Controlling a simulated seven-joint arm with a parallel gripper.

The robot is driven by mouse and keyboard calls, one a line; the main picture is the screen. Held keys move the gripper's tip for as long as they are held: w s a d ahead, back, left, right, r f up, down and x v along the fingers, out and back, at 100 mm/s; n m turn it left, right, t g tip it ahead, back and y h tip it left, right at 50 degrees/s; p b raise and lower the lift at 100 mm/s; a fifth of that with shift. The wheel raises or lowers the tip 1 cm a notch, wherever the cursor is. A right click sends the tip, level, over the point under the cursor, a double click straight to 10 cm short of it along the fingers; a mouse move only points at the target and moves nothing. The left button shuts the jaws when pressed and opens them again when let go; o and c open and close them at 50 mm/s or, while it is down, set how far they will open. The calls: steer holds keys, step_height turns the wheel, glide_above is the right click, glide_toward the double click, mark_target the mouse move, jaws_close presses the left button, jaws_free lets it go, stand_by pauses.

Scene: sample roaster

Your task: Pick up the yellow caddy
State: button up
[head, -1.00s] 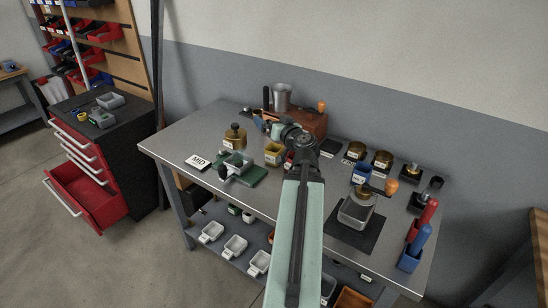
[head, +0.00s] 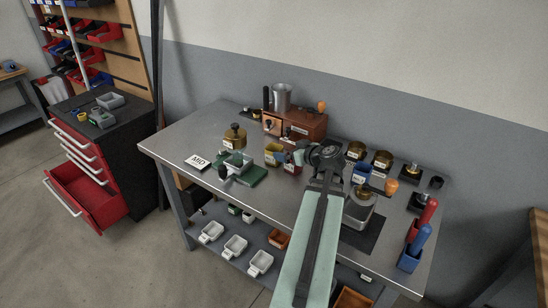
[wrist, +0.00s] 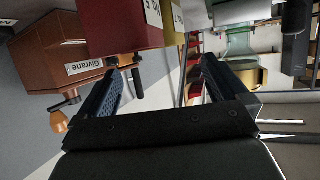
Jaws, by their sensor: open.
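The yellow caddy (head: 273,153) stands on the grey workbench, left of my arm's end in the head view. A white label shows on it. A red caddy (head: 297,160) stands close to its right, partly hidden by my arm. In the wrist view, part of the yellow caddy (wrist: 171,22) shows at the top edge, beside the large red caddy (wrist: 105,22). My gripper (wrist: 163,68) is open, with no object held between its fingers. In the head view, its fingers are hard to make out near the red caddy.
A brown roaster (head: 309,124) stands behind the caddies. A brass canister (head: 235,136) and a green-based device (head: 252,177) stand to the left. A blue caddy (head: 361,175) and a glass-bodied device (head: 356,212) are to the right. The bench's left end is mostly clear.

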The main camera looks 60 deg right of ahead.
mark_target(269, 147)
steer(key=shift+a+x, duration=0.15)
steer(key=shift+x, duration=1.85)
steer(key=shift+a+x, duration=0.1)
steer(key=shift+x, duration=1.95)
steer(key=shift+c, duration=0.5)
steer(key=c, duration=1.2)
